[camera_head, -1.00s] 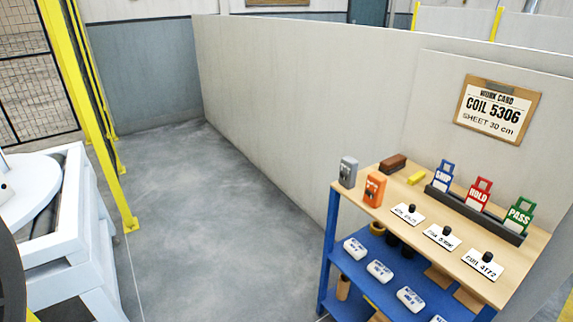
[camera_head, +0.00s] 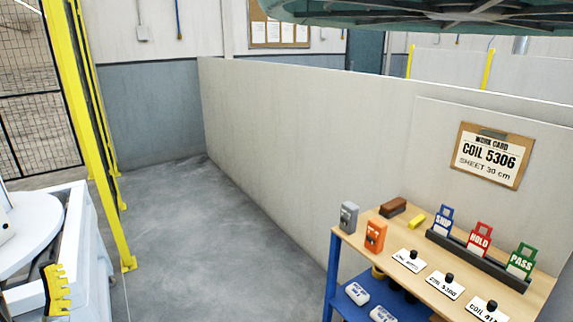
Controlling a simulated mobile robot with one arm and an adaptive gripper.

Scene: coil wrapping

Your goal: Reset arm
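My gripper and arm are not clearly in view. A yellow toothed piece (camera_head: 56,291) with a dark edge shows at the lower left, in front of the white machine; I cannot tell what it belongs to.
The white machine (camera_head: 78,232) with a round table stands at left by a yellow post (camera_head: 88,150). A blue-framed wooden bench (camera_head: 395,222) at right holds tags, cards and two small devices. A pale partition (camera_head: 300,130) runs behind it. Grey floor (camera_head: 185,240) between is clear. A green round structure (camera_head: 440,12) hangs overhead.

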